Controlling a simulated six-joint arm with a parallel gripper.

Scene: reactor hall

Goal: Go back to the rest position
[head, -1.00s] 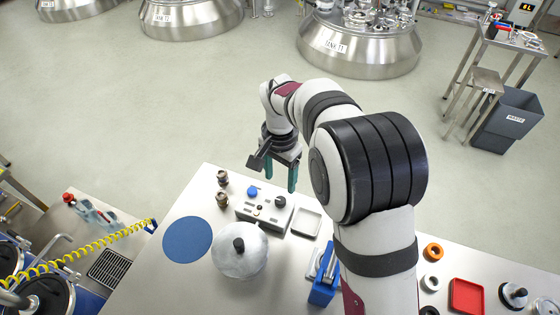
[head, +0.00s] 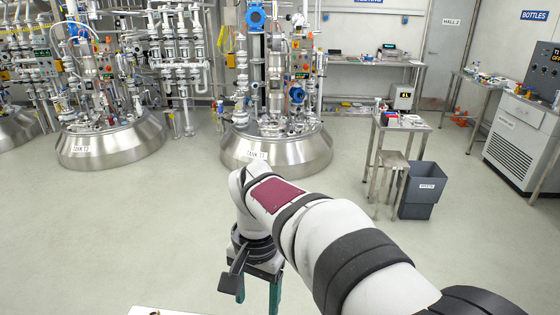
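My gripper (head: 257,294) hangs at the lower middle of the head view, pointing down. Its two green fingers stand apart with a gap between them, and I see nothing held there. The fingertips run close to the bottom edge of the picture. My arm reaches in from the lower right. Only a thin strip of the pale worktable (head: 170,311) shows at the bottom edge, left of my gripper. The things on the table are almost all out of view.
Steel tanks (head: 275,155) with pipework stand at the back. A grey waste bin (head: 422,188) and a steel side table (head: 405,124) stand to the right. A cabinet (head: 520,140) is at the far right. Open floor (head: 90,235) lies to the left.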

